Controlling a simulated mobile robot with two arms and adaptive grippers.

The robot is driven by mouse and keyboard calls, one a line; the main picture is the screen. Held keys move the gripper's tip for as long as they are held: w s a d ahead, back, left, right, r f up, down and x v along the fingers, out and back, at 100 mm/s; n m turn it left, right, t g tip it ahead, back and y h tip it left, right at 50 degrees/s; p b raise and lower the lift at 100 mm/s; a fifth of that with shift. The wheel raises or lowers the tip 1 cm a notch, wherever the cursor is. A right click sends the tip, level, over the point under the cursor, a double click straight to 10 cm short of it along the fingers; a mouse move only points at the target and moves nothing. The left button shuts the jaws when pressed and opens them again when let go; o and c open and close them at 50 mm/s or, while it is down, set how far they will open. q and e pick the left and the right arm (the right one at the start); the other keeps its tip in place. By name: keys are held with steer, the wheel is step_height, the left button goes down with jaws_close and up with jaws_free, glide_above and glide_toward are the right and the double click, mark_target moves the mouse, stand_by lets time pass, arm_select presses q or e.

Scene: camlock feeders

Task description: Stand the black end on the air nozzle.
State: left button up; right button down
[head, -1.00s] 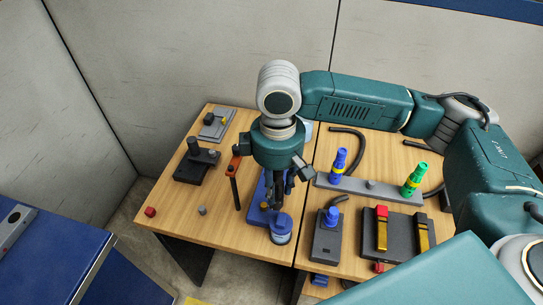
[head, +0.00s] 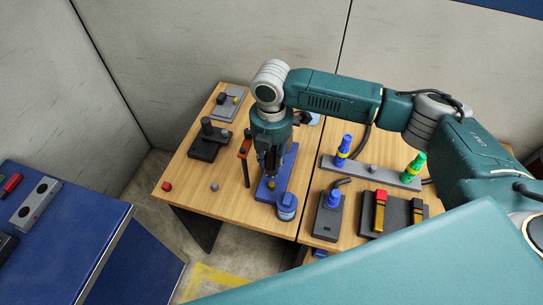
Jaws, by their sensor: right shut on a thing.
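My right gripper (head: 270,167) points down over the blue fixture (head: 291,180) left of the table seam. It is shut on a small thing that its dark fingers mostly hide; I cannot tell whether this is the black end. The fixture has a round blue cup (head: 287,208) at its near end, a little right of the fingers. A grey rail (head: 395,178) at the right carries a blue end (head: 343,151), a bare grey stub (head: 372,168) and a green end (head: 414,168). I cannot tell which part is the air nozzle. My left gripper is out of view.
A thin post with an orange top (head: 245,148) stands close left of my gripper. A black block with a post (head: 208,140) is further left. A dark box with a blue top (head: 333,198) and a black tray (head: 398,213) stand at right. The front left tabletop is mostly clear.

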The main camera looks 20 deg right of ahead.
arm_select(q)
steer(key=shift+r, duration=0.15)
arm_select(e)
steer(key=shift+r+p, duration=0.15)
steer(key=shift+p, duration=0.5)
step_height(320, 180, down, 3)
steer(key=shift+r+b, duration=0.1)
steer(key=shift+b, duration=0.7)
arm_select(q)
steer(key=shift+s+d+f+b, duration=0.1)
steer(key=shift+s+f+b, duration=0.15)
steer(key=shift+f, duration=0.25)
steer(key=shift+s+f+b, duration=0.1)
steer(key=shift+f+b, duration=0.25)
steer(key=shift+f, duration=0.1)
arm_select(e)
steer(key=shift+f, duration=1.55)
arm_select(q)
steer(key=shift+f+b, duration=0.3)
arm_select(e)
steer(key=shift+w+f, duration=0.1)
steer(key=shift+f, duration=0.8)
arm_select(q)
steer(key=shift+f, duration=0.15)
arm_select(e)
steer(key=shift+f, duration=0.25)
